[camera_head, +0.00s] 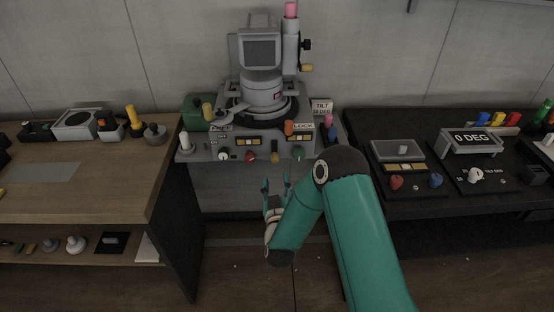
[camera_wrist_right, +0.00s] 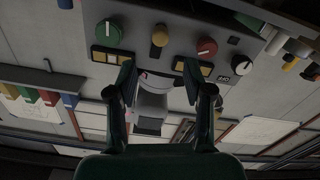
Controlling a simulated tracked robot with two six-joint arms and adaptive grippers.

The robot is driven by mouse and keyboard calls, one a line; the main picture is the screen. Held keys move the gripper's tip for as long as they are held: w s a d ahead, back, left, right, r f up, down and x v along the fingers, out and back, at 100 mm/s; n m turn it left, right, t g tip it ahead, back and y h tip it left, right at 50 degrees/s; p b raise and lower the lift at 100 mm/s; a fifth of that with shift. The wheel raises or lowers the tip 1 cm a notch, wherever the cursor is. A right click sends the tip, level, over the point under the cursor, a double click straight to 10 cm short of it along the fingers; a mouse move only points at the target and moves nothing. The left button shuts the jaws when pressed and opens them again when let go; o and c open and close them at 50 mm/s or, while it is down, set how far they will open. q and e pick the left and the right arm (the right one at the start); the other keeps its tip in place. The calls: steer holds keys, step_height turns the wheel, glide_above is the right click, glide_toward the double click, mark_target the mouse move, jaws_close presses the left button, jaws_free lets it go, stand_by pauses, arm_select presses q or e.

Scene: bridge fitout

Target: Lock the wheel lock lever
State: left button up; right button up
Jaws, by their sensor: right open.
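A grey console (camera_head: 232,150) at the centre carries FREE (camera_head: 221,128) and LOCK (camera_head: 303,126) labels. A grey lever (camera_head: 226,117) on its top reaches toward the FREE side; I take it for the wheel lock lever, but cannot be sure. An orange knob (camera_head: 289,128) stands by LOCK. My right gripper (camera_head: 276,182) is open and empty in front of and below the console, fingers pointing up toward it and apart from it. In the right wrist view the open fingers (camera_wrist_right: 158,78) frame a pale grey piece (camera_wrist_right: 152,103). My left gripper is not in view.
The console front has red (camera_head: 250,157), yellow (camera_head: 274,157) and green (camera_head: 298,152) controls. A grey instrument (camera_head: 262,85) rises above it. A wooden bench (camera_head: 85,190) stands left. A dark desk (camera_head: 450,198) with knobs and a 0 DEG display (camera_head: 472,139) stands right.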

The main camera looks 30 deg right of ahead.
mark_target(275, 161)
steer(key=p+x, duration=0.1)
steer(key=x, duration=0.8)
steer(key=shift+w+d+p, duration=0.1)
steer(key=shift+p, duration=0.2)
